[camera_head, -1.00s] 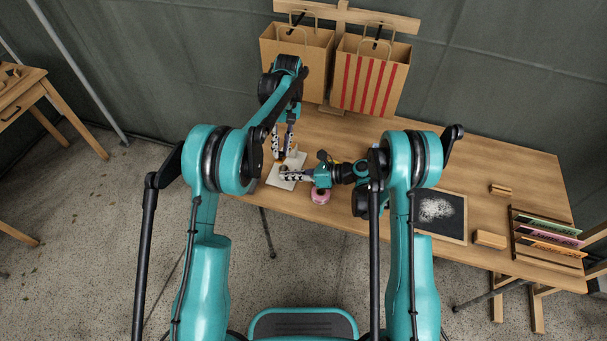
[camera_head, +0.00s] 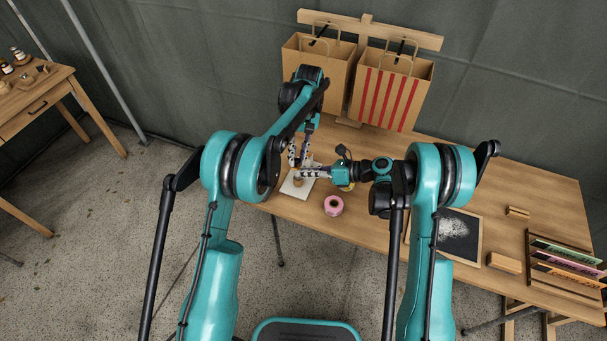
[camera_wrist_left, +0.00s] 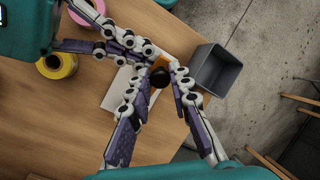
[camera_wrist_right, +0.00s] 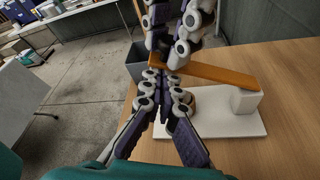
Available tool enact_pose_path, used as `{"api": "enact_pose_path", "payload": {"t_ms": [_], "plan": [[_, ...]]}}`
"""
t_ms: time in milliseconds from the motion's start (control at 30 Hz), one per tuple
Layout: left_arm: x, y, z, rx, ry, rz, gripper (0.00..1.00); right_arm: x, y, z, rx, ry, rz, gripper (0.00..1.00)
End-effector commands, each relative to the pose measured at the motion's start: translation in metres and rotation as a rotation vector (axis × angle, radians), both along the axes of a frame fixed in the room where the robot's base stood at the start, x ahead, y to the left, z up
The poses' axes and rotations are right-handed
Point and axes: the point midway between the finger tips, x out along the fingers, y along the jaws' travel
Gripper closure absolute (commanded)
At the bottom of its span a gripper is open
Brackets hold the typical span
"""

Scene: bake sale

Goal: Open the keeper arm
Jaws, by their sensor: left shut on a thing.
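The keeper arm is an orange-brown wooden bar (camera_wrist_right: 215,75) over a white base plate (camera_wrist_right: 225,124), with a white block (camera_wrist_right: 246,100) under one end. The plate also shows in the head view (camera_head: 292,191). My left gripper (camera_wrist_left: 156,72) is at the bar's free end, shut on a dark round thing (camera_wrist_left: 158,79); whether this is part of the bar, I cannot tell. My right gripper (camera_wrist_right: 163,78) points at the same end from the side, fingertips together, just below the left fingers. The fingers partly hide the bar end and a brown post.
A pink spool (camera_head: 333,205) and a yellow spool (camera_wrist_left: 57,65) stand close to the right gripper. A grey bin (camera_wrist_left: 217,70) lies past the table edge. Two paper bags (camera_head: 390,90) hang behind. A chalkboard (camera_head: 455,238) lies at the right.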

Motion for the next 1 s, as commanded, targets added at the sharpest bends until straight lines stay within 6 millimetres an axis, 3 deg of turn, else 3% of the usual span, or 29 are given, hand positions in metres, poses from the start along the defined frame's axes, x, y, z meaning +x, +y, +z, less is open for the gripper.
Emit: {"api": "enact_pose_path", "payload": {"t_ms": [100, 133, 200, 767, 1000], "plan": [[-0.001, 0.001, -0.003, 0.001, 0.003, 0.001, 1.00, 0.004, -0.002, 0.005, 0.013, -0.004, -0.012, 1.00], [-0.001, 0.001, -0.003, 0.001, 0.003, 0.001, 0.78, 0.004, -0.002, 0.005, 0.013, -0.004, -0.013, 1.00], [-0.001, 0.001, -0.003, 0.001, 0.003, 0.001, 0.60, 0.004, -0.002, 0.005, 0.013, -0.004, -0.013, 1.00], [0.000, 0.000, 0.002, 0.001, 0.003, 0.000, 0.59, 0.003, -0.001, 0.003, 0.009, -0.004, -0.008, 1.00], [0.015, -0.005, 0.038, 0.001, 0.003, 0.000, 0.59, 0.002, -0.001, 0.003, 0.008, -0.004, -0.007, 1.00]]}}
